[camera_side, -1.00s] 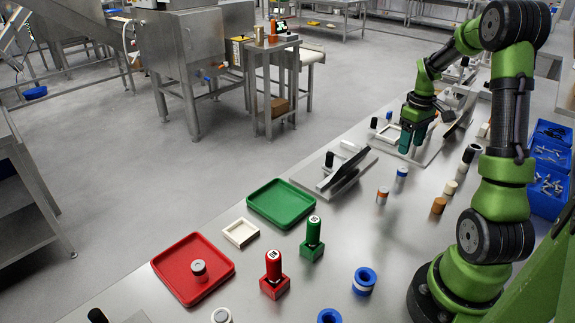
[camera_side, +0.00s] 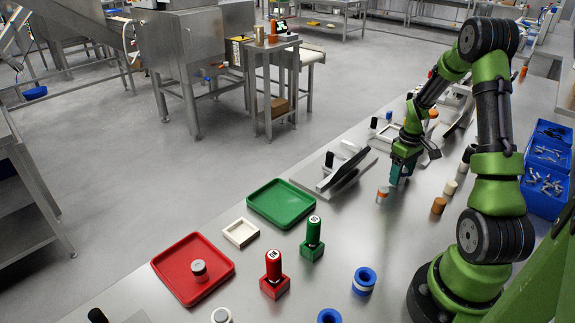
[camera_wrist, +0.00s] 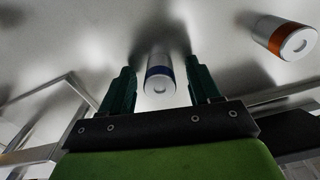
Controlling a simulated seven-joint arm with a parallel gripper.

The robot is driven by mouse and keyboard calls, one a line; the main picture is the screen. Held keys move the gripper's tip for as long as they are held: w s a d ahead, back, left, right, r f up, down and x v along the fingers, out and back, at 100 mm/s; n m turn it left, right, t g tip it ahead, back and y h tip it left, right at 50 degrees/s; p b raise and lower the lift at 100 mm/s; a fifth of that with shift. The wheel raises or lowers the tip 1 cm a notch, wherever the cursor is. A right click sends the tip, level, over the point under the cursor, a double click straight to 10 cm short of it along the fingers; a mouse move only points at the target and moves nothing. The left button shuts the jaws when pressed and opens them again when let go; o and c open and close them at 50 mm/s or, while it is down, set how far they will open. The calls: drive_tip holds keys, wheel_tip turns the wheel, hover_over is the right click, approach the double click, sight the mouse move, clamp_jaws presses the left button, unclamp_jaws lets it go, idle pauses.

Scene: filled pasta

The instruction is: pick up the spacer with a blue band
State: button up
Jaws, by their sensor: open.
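The spacer with a blue band (camera_wrist: 159,74) is a pale grey cylinder in the wrist view. It stands between the two dark green fingers of my gripper (camera_wrist: 161,78), with a gap on each side. My gripper is open and holds nothing. In the side view my gripper (camera_side: 400,176) points down low over the table, and the blue-banded spacer is hidden behind it. A similar spacer with an orange band (camera_side: 382,195) stands just left of my gripper. It also shows at the upper right of the wrist view (camera_wrist: 285,38).
A metal stand with a tilted dark plate (camera_side: 346,172) is to the left. Brown (camera_side: 438,206) and cream (camera_side: 450,188) cylinders stand to the right. A green tray (camera_side: 281,204), a red tray (camera_side: 217,280), two stamps and blue rings are nearer the camera. Blue bins (camera_side: 545,202) line the right edge.

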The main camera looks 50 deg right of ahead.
drive_tip(key=shift+c, duration=0.3)
clamp_jaws()
drive_tip(key=shift+r, duration=0.1)
